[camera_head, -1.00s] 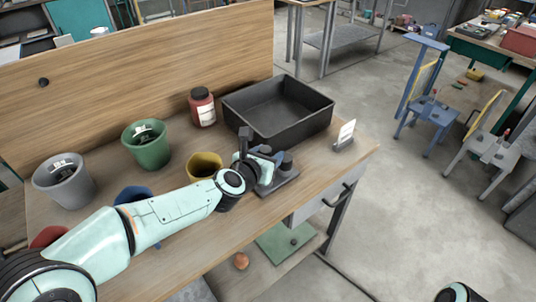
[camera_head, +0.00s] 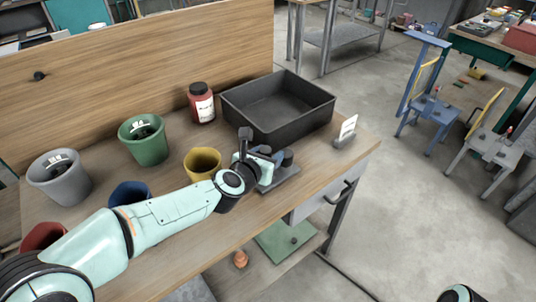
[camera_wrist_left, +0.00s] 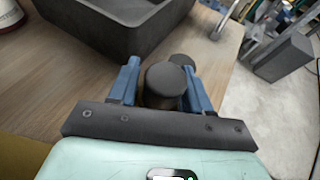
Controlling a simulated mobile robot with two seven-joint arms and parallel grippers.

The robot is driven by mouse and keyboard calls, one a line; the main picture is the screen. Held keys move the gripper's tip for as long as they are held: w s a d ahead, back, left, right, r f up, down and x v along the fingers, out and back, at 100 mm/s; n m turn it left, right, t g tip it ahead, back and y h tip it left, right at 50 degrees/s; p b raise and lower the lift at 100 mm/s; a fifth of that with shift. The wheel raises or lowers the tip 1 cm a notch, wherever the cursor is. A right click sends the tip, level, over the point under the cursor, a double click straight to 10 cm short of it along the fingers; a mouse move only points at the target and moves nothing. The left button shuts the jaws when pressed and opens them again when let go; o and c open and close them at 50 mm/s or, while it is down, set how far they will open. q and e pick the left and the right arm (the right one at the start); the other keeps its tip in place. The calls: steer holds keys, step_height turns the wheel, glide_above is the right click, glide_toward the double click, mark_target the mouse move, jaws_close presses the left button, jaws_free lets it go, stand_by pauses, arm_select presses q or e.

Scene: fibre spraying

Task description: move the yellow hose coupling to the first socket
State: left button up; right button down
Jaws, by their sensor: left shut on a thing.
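My left gripper (camera_head: 264,158) is at the grey block (camera_head: 284,176) near the right end of the wooden table. In the left wrist view its blue fingers (camera_wrist_left: 161,78) are on either side of a dark round knob (camera_wrist_left: 165,82), shut on it. A second dark knob (camera_wrist_left: 182,62) stands just beyond. It also shows in the head view (camera_head: 287,157), beside the fingers. No yellow coupling can be made out at the gripper, and no socket can be told for sure. Yellow bent bars (camera_head: 487,108) show on the stands at the right.
A black tray (camera_head: 290,132) lies behind the gripper. A yellow pot (camera_head: 203,163), green pot (camera_head: 143,139), grey pot (camera_head: 58,177) and red jar (camera_head: 202,102) stand to the left. A white card holder (camera_head: 346,133) is near the right edge.

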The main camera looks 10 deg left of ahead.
arm_select(q)
steer(key=shift+f+b, duration=0.5)
steer(key=shift+f, duration=0.15)
steer(key=shift+f+b, duration=0.35)
steer(key=shift+f, duration=0.1)
steer(key=o, duration=1.2)
